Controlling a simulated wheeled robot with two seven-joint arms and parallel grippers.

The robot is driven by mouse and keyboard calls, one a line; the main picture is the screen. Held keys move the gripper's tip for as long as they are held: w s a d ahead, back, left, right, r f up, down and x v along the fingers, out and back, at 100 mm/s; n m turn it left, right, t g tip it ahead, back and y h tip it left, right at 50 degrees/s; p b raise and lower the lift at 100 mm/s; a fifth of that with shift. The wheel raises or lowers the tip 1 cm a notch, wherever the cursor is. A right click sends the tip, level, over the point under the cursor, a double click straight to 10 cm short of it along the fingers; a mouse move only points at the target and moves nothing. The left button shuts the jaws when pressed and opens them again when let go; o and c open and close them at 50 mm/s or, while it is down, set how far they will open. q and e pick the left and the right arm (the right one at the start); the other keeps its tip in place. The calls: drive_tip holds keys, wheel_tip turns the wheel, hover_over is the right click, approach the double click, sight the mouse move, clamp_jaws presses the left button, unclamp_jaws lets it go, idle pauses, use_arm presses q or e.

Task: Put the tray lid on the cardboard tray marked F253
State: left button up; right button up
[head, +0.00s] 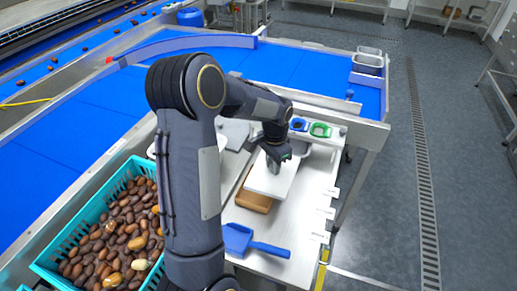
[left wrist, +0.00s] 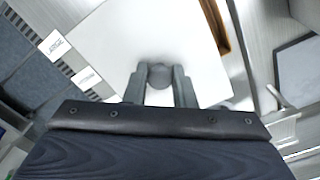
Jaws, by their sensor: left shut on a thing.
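My left gripper (head: 275,163) is shut on the round knob of the white tray lid (head: 283,182). The lid also shows in the left wrist view (left wrist: 115,45), with its grey knob (left wrist: 160,76) between the two fingers. A brown cardboard tray (head: 254,203) is partly under the lid in the head view, its near end uncovered. In the left wrist view a brown tray edge (left wrist: 216,25) shows beside the lid, so the two look out of line. I cannot tell the gap between them. No F253 mark is readable. My right gripper is not in view.
A blue scoop (head: 240,240) lies near the table's front. A turquoise crate of dates (head: 62,248) stands at left. Small white cards (head: 325,213) line the table's right edge. Blue and green containers (head: 320,130) stand behind the lid. My left arm hides the table's left part.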

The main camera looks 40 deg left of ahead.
sight(259, 169)
use_arm(q)
drive_tip(key=a, duration=0.1)
drive_tip(key=s+a, duration=0.1)
drive_tip(key=a, duration=0.1)
drive_tip(key=shift+s+a+p, duration=0.35)
drive_tip(key=shift+s+a, duration=0.05)
drive_tip(key=shift+s, duration=0.15)
drive_tip(key=shift+f, duration=0.2)
wheel_tip(259, 169, down, 2)
drive_tip(key=shift+b, duration=0.95)
drive_tip(key=shift+f+b, duration=1.5)
drive_tip(key=shift+f, duration=0.55)
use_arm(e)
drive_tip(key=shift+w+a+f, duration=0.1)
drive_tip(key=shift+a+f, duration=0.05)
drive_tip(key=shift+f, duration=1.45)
use_arm(q)
drive_tip(key=shift+f+b, duration=0.65)
drive_tip(key=shift+f, duration=0.1)
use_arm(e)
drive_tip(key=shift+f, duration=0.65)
use_arm(q)
drive_tip(key=o, duration=1)
drive_tip(key=shift+o, duration=0.4)
